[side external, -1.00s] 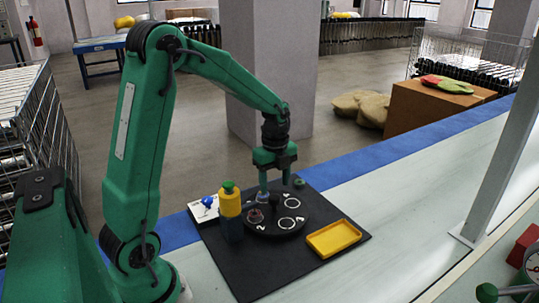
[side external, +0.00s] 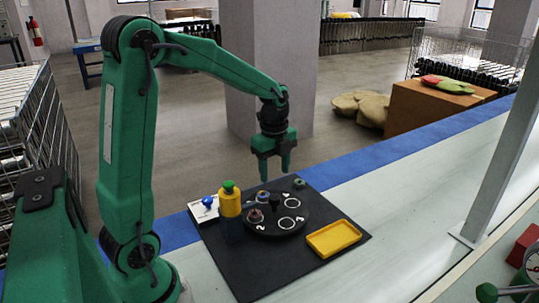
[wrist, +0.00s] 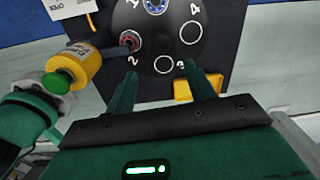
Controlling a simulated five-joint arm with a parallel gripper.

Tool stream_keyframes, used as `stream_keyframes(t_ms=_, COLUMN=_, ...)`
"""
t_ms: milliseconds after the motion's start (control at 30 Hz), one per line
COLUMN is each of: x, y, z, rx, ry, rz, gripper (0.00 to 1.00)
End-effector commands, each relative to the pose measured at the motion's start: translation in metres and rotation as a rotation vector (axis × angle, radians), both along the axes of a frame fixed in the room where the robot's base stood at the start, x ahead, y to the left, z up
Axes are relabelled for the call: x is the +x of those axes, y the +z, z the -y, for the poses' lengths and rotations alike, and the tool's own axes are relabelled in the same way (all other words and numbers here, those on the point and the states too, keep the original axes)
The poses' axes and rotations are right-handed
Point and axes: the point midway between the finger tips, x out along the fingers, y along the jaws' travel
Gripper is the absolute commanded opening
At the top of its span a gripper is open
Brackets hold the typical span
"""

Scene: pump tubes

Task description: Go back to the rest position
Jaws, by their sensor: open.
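My gripper (side external: 275,172) is open and empty, raised above the back of the black board (side external: 245,283). Its two fingers also show in the wrist view (wrist: 163,92), apart, with nothing between them. Below is a round black disc (side external: 272,232) with numbered white ring places. A red-ringed tube (wrist: 130,42) sits at place 2, and a blue-ringed tube (wrist: 155,6) sits at place 1. Places 3 and 4 look empty in the wrist view.
A yellow tray (side external: 333,239) lies at the right of the board.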

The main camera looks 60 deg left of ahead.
Motion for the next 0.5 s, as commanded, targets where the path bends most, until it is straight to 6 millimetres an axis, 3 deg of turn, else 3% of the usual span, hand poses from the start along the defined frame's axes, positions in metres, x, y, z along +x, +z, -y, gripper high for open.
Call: stream_keyframes(t_ms=500, x=-0.053, y=0.059, z=0.056, rx=-0.036, ry=0.543, rz=0.185, gripper=0.54)
